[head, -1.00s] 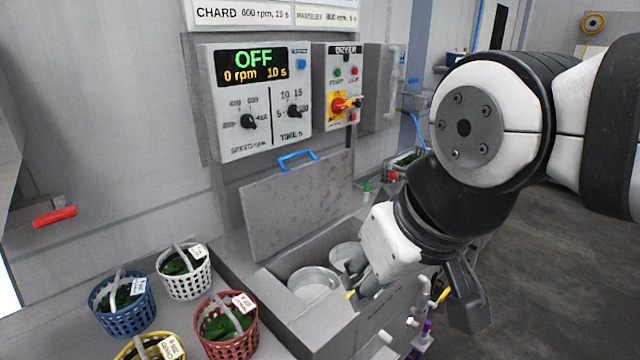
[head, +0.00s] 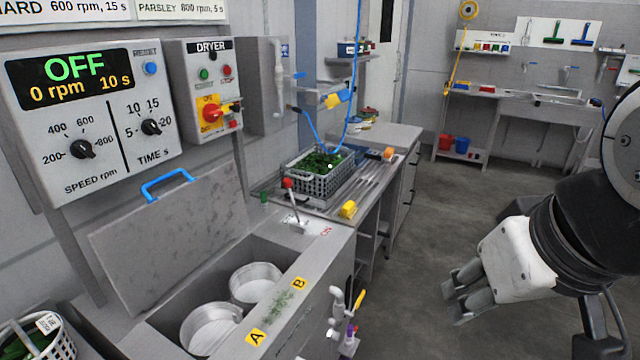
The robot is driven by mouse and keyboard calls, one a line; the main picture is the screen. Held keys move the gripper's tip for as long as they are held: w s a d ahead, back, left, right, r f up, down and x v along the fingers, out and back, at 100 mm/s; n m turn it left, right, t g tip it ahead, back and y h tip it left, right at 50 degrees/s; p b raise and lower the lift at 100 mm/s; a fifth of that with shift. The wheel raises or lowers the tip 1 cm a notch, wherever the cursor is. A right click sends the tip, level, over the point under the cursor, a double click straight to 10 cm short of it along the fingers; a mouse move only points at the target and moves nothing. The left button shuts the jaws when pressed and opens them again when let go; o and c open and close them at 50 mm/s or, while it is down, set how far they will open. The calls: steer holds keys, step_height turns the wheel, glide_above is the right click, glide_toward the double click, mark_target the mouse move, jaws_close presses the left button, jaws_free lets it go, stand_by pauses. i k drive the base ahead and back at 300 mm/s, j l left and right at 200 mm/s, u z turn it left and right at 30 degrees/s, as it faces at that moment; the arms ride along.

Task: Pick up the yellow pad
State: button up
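A small yellow block-like thing (head: 348,209), which looks like the yellow pad, lies at the near edge of the metal counter in the middle of the head view. My gripper (head: 454,300) is in the lower right, pointing left. It is apart from the yellow pad, to its right and lower in the picture. Nothing shows between its fingers, but the angle hides how far apart they are.
A grey crate of greens (head: 322,178) stands on the counter behind the pad. Nearer are an open basin with two metal pots (head: 212,328) and a raised lid (head: 170,240). A red-knobbed lever (head: 288,184) stands left of the pad. The floor (head: 425,240) at right is clear.

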mark_target(349, 210)
steer(key=i+l+u, duration=0.1)
steer(key=i+l, duration=0.2)
steer(key=i+l+u, duration=0.1)
steer(key=i+l, duration=0.15)
steer(key=i+l+u, duration=0.1)
steer(key=i+l, duration=0.15)
steer(key=l, duration=0.2)
steer(key=i+l+u, duration=0.1)
steer(key=i+l, duration=0.15)
steer(key=i+l+u, duration=0.1)
steer(key=l, duration=0.4)
steer(key=i+l+u, duration=0.1)
steer(key=i+l, duration=0.2)
steer(key=i+l+u, duration=0.1)
steer(key=l, duration=0.4)
steer(key=i+l+u, duration=0.1)
steer(key=i+l, duration=0.2)
steer(key=l, duration=0.15)
